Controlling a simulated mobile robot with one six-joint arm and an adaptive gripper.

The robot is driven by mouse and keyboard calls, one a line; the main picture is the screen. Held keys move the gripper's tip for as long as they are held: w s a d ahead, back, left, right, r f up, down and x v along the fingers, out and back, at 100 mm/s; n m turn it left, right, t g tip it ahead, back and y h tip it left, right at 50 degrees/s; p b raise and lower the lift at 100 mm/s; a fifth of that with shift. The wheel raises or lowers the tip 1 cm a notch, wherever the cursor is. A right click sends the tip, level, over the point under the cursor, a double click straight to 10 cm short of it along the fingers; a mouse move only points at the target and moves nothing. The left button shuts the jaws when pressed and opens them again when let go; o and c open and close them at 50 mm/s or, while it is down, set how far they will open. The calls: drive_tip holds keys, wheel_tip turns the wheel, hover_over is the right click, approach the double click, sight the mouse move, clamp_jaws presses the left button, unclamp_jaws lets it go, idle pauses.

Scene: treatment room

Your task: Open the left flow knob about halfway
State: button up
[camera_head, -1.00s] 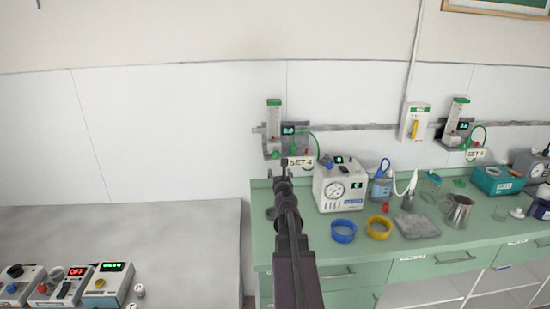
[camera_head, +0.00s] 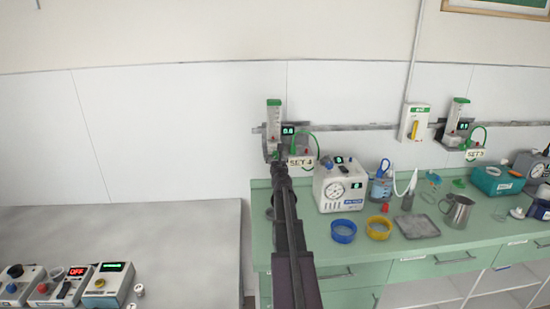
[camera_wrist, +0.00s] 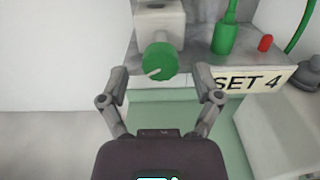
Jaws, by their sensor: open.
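The left flowmeter (camera_head: 273,120) hangs on the wall rail, with a small green display and a sign reading SET 4 (camera_head: 300,162) beside it. Its green flow knob (camera_wrist: 159,61) shows in the wrist view, with a pale pointer mark toward its lower left. In the head view my arm hides the knob. My gripper (camera_wrist: 161,82) is open, its two fingers apart on either side of and slightly below the knob. I see no clear contact with it. My gripper also shows in the head view (camera_head: 278,160), just below the flowmeter.
A green fitting (camera_wrist: 224,38) and a red cap (camera_wrist: 265,43) sit right of the knob. A white device with a gauge (camera_head: 340,185) stands on the green counter at right. Another flowmeter (camera_head: 456,120) hangs farther right. The wall at left is clear.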

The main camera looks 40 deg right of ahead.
drive_tip(key=shift+x, duration=1.05)
clamp_jaws()
